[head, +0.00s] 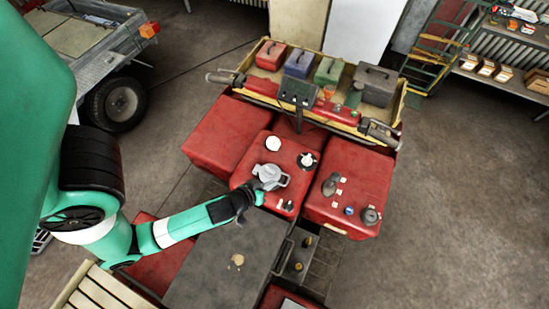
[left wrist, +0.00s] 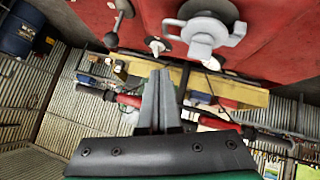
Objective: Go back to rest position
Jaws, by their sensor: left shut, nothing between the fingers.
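My left gripper (head: 250,196) is black, at the end of my green and white arm. In the head view it is just below a grey two-handled cap (head: 270,177) on the red middle box (head: 256,150); I cannot tell if they touch. In the left wrist view my gripper's fingers (left wrist: 158,88) are together with nothing between them. The grey cap also shows there at the top (left wrist: 207,35), apart from the fingertips. My right gripper is not in view.
A red box (head: 355,180) with knobs stands to the right. Behind, a yellow-edged rack (head: 393,118) holds several coloured cases. A dark grey flat panel (head: 220,265) lies below my gripper. A trailer (head: 95,50) stands at upper left. The floor (head: 455,210) at right is clear.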

